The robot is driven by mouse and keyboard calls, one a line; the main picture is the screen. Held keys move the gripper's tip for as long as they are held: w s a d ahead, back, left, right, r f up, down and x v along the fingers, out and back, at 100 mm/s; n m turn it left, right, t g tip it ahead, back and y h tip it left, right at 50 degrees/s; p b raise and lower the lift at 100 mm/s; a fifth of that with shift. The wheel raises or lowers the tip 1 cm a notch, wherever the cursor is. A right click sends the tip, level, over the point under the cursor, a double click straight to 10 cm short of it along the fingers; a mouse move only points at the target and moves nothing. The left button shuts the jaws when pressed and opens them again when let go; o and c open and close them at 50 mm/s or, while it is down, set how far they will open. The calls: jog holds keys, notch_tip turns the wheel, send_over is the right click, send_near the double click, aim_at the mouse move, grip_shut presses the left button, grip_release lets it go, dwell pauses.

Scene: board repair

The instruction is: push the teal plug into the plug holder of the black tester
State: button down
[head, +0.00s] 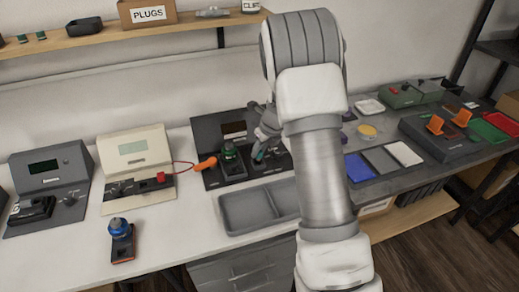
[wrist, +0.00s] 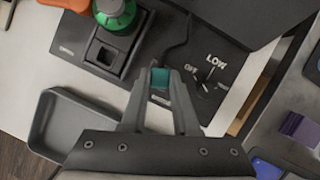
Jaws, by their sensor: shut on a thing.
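The teal plug (wrist: 160,78) is between the tips of my gripper (wrist: 161,88), which is shut on it. In the head view the teal plug (head: 258,155) shows as a small spot below my gripper (head: 265,138), over the right part of the black tester (head: 207,133). In the wrist view the black tester (wrist: 75,52) has a raised block with a square opening, which looks like the plug holder (wrist: 106,54). It lies left of the plug, apart from it. A green-topped part (wrist: 115,14) stands just behind that opening. The plug's height above the tester is unclear.
A grey tray (wrist: 42,122) lies in front of the tester. An OFF/LOW switch (wrist: 205,76) and a dark cable are close to my gripper. An orange-handled probe (head: 205,164) lies at the tester's left. A cream tester (head: 136,147) stands further left.

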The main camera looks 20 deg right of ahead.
jog(key=shift+f, duration=1.05)
dwell(1.5)
jog(key=shift+c, duration=1.5)
grip_release()
jog(key=shift+r, duration=0.2)
jog(key=shift+r+p, duration=0.35)
jog(key=shift+p, duration=0.05)
jog(key=shift+r+p, duration=1.05)
jog(key=shift+p, duration=0.1)
jog(key=shift+r+p, duration=2.95)
jog(key=shift+p, duration=0.1)
